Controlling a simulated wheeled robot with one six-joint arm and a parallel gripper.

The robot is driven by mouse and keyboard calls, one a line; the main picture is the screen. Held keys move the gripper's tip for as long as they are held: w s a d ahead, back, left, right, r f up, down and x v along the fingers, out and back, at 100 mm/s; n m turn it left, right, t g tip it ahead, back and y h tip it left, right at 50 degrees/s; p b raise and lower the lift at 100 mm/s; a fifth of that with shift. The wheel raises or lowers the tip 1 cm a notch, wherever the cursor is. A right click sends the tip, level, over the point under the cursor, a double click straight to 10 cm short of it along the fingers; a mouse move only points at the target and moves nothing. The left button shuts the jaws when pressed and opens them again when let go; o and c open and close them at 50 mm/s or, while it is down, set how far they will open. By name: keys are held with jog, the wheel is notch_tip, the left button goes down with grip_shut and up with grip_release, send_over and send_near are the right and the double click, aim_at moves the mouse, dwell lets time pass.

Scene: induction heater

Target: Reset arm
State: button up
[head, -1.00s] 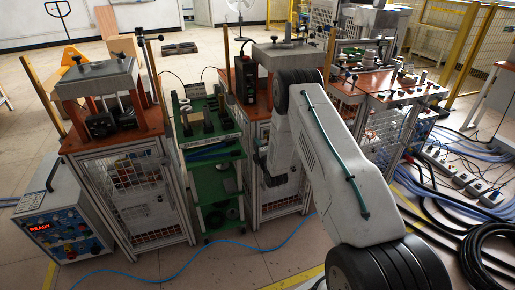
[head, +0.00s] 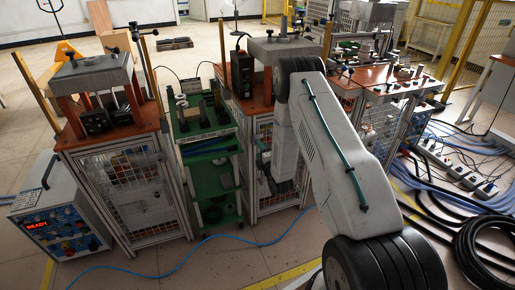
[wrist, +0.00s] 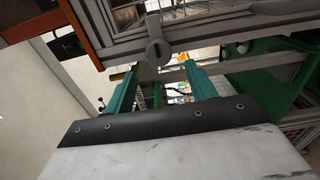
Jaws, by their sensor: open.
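My arm, white with black joints, stands at centre right in the head view, its upper end beside the middle work table. My gripper (wrist: 160,92) shows in the wrist view as two teal fingers spread apart, with nothing seen held between them. In the head view the gripper is mostly hidden behind my arm, low in front of the middle table. In the wrist view, wire-mesh table framing lies above the fingers and green shelf parts lie to their right.
A control box (head: 60,212) with a red READY display stands at left. A table with a press (head: 92,75), a green shelf cart (head: 207,140) and a middle table (head: 253,108) stand in a row. A blue hose (head: 190,257) crosses the floor; black cables (head: 485,240) lie at right.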

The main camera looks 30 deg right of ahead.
jog(key=shift+s, duration=0.1)
dwell(0.5)
jog(key=s+a+f+m+g+y, duration=0.1)
jog(key=s+a+f+m+g, duration=0.1)
jog(key=s+f+m+g, duration=0.7)
jog(key=s+a+r+m+g, duration=0.2)
jog(key=s+a+r, duration=0.3)
jog(key=s+r, duration=0.7)
jog(key=s+a+r+m+g+y, duration=0.1)
jog(key=s+a+r, duration=0.5)
jog(key=s+r, duration=0.6)
jog(key=s+a+r+m+g+y, duration=0.1)
jog(key=s+a+r+m+g, duration=0.3)
jog(key=s+r, duration=0.9)
jog(key=shift+a+r, duration=1.25)
jog(key=shift+r, duration=3.9)
